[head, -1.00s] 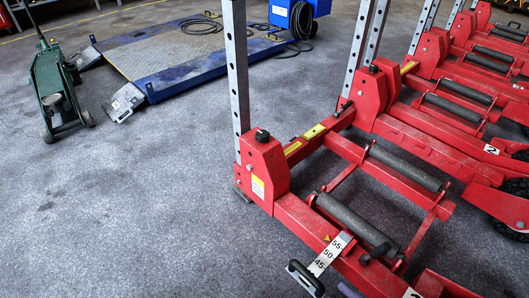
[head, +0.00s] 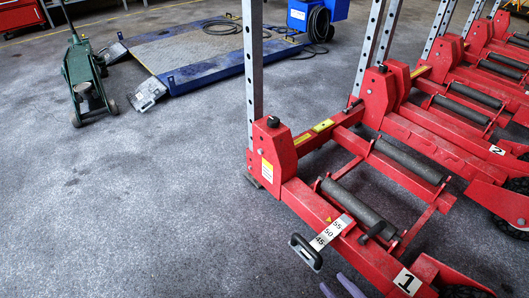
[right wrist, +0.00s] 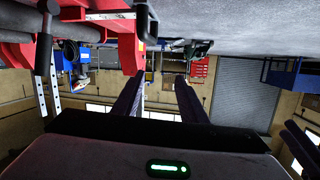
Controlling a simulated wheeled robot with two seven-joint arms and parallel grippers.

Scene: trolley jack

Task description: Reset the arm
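My right gripper (head: 340,288) shows only by its two purple-grey fingertips at the bottom edge of the head view. In the right wrist view its two fingers (right wrist: 160,98) stand apart with nothing between them. The fingertips are just below the black handle (head: 305,252) of the nearest red wheel lift (head: 275,160), apart from it. A green trolley jack (head: 85,80) stands far off at the upper left. My left gripper is not in the head view; dark bars at the right edge of the right wrist view may be its fingers, unclear.
Several red lifts with grey rollers fill the right side. A blue platform (head: 195,62) lies at the back, with a blue box (head: 303,14) and black cable behind it. The grey floor (head: 120,210) at left and front is clear. The right wrist view is upside down.

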